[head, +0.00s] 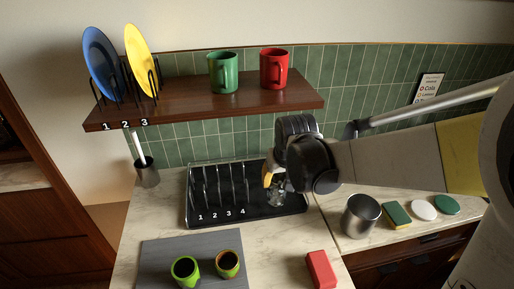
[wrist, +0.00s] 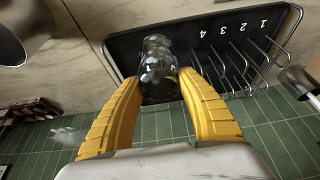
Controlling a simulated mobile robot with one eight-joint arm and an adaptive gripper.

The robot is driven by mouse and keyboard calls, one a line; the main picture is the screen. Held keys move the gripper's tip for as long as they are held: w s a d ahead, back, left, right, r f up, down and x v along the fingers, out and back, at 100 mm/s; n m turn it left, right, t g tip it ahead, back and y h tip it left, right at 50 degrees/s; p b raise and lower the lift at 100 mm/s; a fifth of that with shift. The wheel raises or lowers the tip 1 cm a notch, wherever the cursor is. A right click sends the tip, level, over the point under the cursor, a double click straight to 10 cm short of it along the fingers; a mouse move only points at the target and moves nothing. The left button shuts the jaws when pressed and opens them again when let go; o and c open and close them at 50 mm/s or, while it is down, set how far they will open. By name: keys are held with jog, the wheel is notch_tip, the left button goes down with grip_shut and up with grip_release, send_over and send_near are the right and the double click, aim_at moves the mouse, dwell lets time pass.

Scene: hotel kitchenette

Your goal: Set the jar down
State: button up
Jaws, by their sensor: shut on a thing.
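A clear glass jar (wrist: 158,62) is between the two yellow fingers of my gripper (wrist: 160,84) in the wrist view. The fingers are shut on its sides. In the head view the jar (head: 277,194) shows small below my gripper (head: 271,180), partly hidden by the arm. It is over the right part of the black dish rack (head: 262,214), past the slot numbered 4. I cannot tell whether the jar touches the rack tray. The rack also shows behind the jar in the wrist view (wrist: 125,48).
A steel canister (head: 361,216), a green-yellow sponge (head: 397,215) and two round pads stand to the right. A red block (head: 321,270) is in front. Two green cups stand on a grey mat (head: 160,252). A wooden shelf (head: 200,108) with plates and mugs hangs above.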

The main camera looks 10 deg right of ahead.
aim_at(281, 183)
jog(key=w+d+f, duration=0.1)
jog(key=w+f, duration=0.1)
jog(key=w, duration=0.1)
jog(key=shift+d+f+b, duration=0.1)
jog(key=shift+d+b, duration=0.25)
jog(key=shift+d, duration=0.05)
notch_tip(281, 183, down, 4)
jog(key=shift+w+f+b, duration=0.1)
jog(key=shift+w+b, duration=0.05)
jog(key=shift+b, duration=0.65)
jog(key=o, duration=1.4)
jog(key=shift+c, duration=0.2)
